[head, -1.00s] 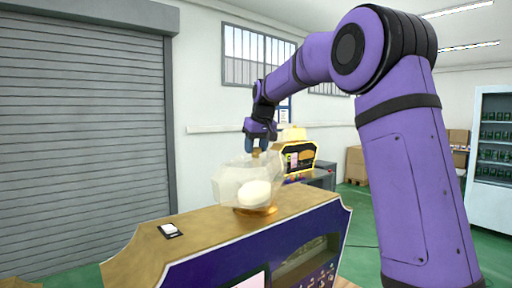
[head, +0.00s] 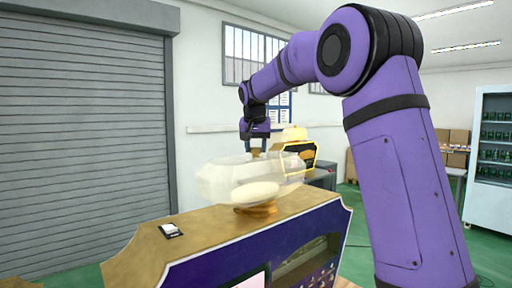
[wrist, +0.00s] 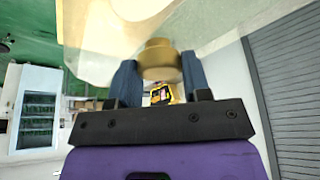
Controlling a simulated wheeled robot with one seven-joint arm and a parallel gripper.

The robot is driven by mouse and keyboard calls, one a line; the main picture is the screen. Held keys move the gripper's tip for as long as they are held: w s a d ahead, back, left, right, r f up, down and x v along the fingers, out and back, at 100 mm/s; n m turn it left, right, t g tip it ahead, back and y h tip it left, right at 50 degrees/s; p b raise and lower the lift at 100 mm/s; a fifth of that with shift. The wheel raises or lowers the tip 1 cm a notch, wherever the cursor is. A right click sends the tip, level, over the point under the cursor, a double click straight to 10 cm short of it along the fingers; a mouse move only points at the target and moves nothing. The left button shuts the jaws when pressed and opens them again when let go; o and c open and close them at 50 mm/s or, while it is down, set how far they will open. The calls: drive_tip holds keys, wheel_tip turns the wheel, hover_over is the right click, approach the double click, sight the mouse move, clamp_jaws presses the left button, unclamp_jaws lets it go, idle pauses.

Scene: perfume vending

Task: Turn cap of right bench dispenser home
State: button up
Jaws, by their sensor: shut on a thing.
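A clear faceted dispenser bottle (head: 212,180) with a pale rounded form (head: 256,192) inside sits on a gold foot (head: 257,210) on top of the near machine (head: 215,222). Its small gold cap (wrist: 160,58) is at the top, and in the wrist view it lies between the two blue fingers. My gripper (head: 254,146) is above the bottle, pointing down, and is shut on the cap. The wrist view shows my gripper (wrist: 158,80) close up, with the pale bottle body (wrist: 100,40) beyond the fingers. Any marks on the cap are too small to read.
A second machine with yellow trim (head: 300,158) stands behind the near one. A small white card on a black holder (head: 171,230) lies on the near machine's top. A grey roller shutter (head: 80,130) is at left; a glass cabinet (head: 492,150) and cardboard boxes (head: 455,145) are at right.

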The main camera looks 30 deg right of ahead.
idle(0.3)
drive_tip(key=o, duration=1.3)
drive_tip(key=shift+c, duration=0.2)
drive_tip(key=shift+r, duration=0.1)
drive_tip(key=v, duration=1)
drive_tip(key=shift+s+a+r, duration=0.15)
drive_tip(key=shift+a+r, duration=0.05)
drive_tip(key=shift+r, duration=0.05)
